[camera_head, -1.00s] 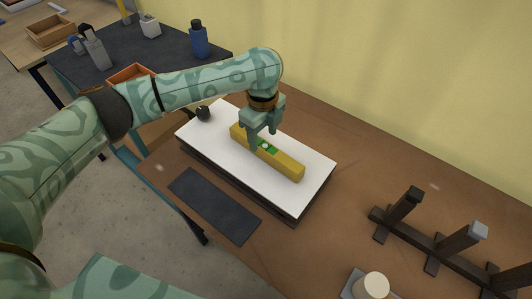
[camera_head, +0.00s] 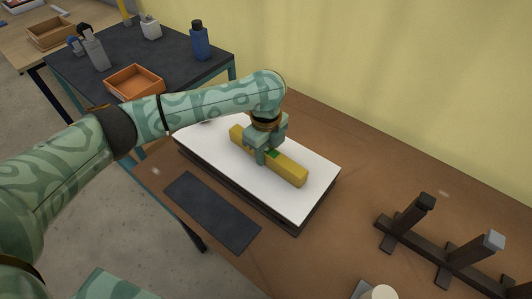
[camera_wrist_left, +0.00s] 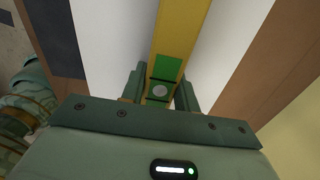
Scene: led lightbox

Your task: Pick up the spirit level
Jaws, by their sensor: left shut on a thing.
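The spirit level is a yellow bar (camera_head: 291,171) with a green patch in its middle. It lies on the white top of the lightbox (camera_head: 219,162). My left gripper (camera_head: 267,157) is shut on the level near its middle, with a finger on each side. In the left wrist view the level (camera_wrist_left: 182,28) runs up from between the two fingers (camera_wrist_left: 159,88), its green patch and a round pale spot showing. I cannot tell any gap under the level. My right gripper is not in view.
A dark mat (camera_head: 212,211) lies in front of the lightbox. A dark rack with upright posts (camera_head: 436,250) stands at the right. A dark side table holds an orange tray (camera_head: 134,83) and a blue bottle (camera_head: 200,41).

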